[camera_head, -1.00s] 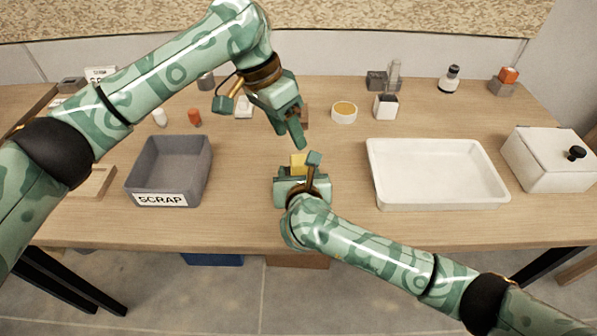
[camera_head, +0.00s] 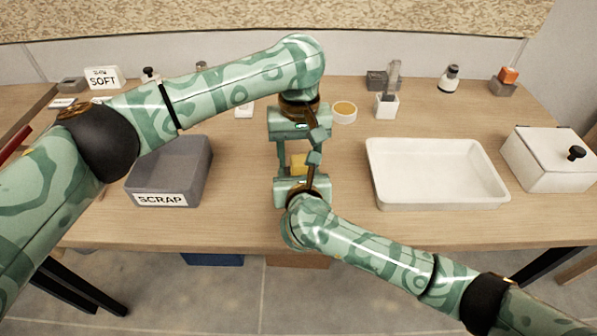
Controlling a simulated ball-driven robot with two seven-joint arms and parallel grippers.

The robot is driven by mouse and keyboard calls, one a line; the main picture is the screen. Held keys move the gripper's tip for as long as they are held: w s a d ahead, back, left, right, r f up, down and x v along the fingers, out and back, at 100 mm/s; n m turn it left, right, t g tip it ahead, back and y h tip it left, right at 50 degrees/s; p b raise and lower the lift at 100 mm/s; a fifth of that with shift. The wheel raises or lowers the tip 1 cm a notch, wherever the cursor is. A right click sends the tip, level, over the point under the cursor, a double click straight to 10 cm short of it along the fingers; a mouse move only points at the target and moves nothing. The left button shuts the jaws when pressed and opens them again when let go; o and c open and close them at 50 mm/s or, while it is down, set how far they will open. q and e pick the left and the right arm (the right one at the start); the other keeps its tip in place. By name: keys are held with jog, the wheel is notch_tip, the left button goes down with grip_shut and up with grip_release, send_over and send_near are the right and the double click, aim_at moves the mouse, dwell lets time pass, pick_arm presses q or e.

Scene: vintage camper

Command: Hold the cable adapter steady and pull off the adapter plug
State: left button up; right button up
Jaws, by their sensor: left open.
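A small yellow block (camera_head: 299,164), likely part of the cable adapter, shows between my two grippers near the middle of the table. The plug cannot be made out apart from it. My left gripper (camera_head: 298,153) comes from the back, points toward the front and is open, with its fingers reaching to either side of the block. My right gripper (camera_head: 300,172) comes from the front and is right at the block. Its body and the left fingers hide much of its jaws, so I cannot tell whether it grips the block.
A grey SCRAP bin (camera_head: 208,170) stands to the left and a white tray (camera_head: 373,170) to the right. A lidded white box (camera_head: 548,165) is at far right. A round container (camera_head: 344,112) and small items stand behind. Bare wood lies between bin and grippers.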

aim_at(299, 159)
pick_arm(q)
jog(key=shift+f, duration=1.2)
jog(key=c, duration=1.1)
jog(key=shift+o, duration=0.2)
jog(key=shift+r, duration=0.15)
jog(key=shift+r, duration=1.45)
jog(key=shift+r, duration=1.95)
